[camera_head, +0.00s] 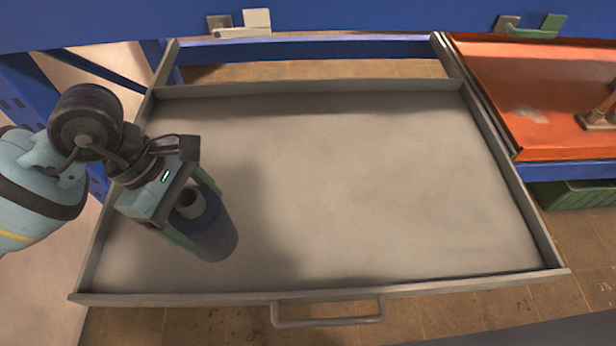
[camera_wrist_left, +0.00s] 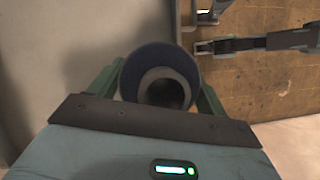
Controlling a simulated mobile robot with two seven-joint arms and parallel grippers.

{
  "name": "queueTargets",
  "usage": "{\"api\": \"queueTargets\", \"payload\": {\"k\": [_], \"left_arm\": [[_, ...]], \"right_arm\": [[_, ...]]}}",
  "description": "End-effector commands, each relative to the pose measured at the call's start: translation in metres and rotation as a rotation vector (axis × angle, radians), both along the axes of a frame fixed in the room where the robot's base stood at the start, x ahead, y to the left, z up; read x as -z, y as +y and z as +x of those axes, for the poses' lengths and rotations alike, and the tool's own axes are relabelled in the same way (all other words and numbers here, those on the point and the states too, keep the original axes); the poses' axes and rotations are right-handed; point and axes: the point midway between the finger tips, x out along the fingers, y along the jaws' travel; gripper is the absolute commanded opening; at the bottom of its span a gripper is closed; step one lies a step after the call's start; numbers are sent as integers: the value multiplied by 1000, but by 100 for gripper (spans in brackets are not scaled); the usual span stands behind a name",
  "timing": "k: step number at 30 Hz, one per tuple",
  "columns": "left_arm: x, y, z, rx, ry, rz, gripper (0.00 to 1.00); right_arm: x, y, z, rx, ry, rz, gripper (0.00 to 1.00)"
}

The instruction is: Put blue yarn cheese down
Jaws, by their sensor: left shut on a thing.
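The blue yarn cheese (camera_head: 213,233) is a dark blue cylinder with a pale hollow core.
The drawer is otherwise empty, with low walls and a front handle (camera_head: 328,318). An orange tray (camera_head: 535,95) is to the right at the back, with a green crate (camera_head: 575,195) below it. Blue rack beams run along the back and left.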

Motion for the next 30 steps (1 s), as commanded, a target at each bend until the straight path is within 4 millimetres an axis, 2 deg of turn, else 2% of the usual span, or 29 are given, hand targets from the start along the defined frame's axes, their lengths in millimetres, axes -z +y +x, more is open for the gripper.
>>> {"api": "queueTargets", "payload": {"k": [1, 6, 15, 21, 30], "left_arm": [[12, -3, 3, -59, 2, -5, 29], [25, -8, 17, -293, 2, -3, 29], [39, -13, 35, -599, 1, -3, 29], [39, -13, 38, -668, 1, -1, 29], [38, -13, 38, -670, 0, -1, 29]], "right_arm": [[15, 0, -3, -1, 11, 0, 36], [44, 0, -1, -3, 22, -1, 36], [75, -1, 6, -6, 25, -3, 36], [79, -2, 9, -7, 20, -4, 36], [76, -2, 12, -7, 14, -5, 36]]}}
